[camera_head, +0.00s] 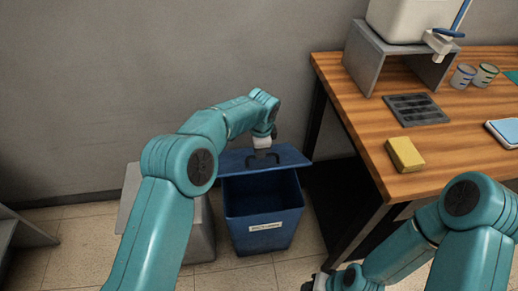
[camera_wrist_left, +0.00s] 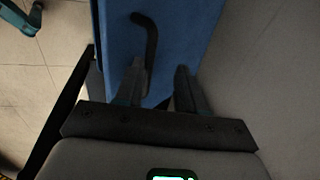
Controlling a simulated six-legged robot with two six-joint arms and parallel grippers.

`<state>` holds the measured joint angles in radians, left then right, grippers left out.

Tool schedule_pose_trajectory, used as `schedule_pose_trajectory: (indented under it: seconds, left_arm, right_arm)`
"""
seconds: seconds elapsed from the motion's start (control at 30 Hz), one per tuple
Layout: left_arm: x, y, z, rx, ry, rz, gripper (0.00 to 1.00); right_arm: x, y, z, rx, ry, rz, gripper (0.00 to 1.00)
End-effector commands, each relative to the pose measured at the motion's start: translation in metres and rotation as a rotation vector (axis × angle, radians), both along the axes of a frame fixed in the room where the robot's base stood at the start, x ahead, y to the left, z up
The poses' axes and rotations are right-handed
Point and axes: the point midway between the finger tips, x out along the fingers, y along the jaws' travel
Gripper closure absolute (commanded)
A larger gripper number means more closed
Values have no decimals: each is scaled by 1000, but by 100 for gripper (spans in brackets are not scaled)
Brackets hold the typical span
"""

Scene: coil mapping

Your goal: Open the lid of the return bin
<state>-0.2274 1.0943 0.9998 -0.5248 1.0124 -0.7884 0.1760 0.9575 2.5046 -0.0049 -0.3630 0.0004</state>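The return bin (camera_head: 263,218) is a blue box with a white label, standing on the floor left of the table. Its blue lid (camera_head: 291,157) is raised at a slant, and the bin's dark inside shows below it. The lid (camera_wrist_left: 185,25) also fills the upper middle of the left wrist view. A black bent handle (camera_wrist_left: 151,38) is on the lid. My left gripper (camera_wrist_left: 160,82) is at the lid, its two fingers apart, with the handle's end close beside the left finger. My right gripper (camera_head: 316,284) is partly cut off at the bottom edge, its fingers unclear.
A wooden table (camera_head: 355,105) stands to the right, bearing a yellow sponge (camera_head: 405,154), a dark grate (camera_head: 415,109), cups (camera_head: 463,76) and a white dispenser (camera_head: 405,20) on a grey stand. A grey box (camera_head: 200,235) stands left of the bin. A grey wall rises behind.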

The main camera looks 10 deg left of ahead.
Motion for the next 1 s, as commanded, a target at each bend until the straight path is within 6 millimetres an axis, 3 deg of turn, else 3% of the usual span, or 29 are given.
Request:
schedule_pose_trajectory:
  seconds: [0.3, 0.5, 0.7, 1.0]
  left_arm:
    - [-15, -5, 85, -1, -6, -1, 62]
    - [-23, -8, 125, -1, -4, 1, 62]
    - [-27, -9, 143, 0, -1, 1, 62]
    - [-28, -9, 145, 0, -1, 1, 62]
  right_arm:
    - [0, 0, 8, 0, 0, 0, 57]
    - [0, 0, 13, 0, 0, 0, 57]
    - [0, 0, 15, 0, 0, 0, 57]
    - [0, 0, 15, 0, 0, 0, 57]
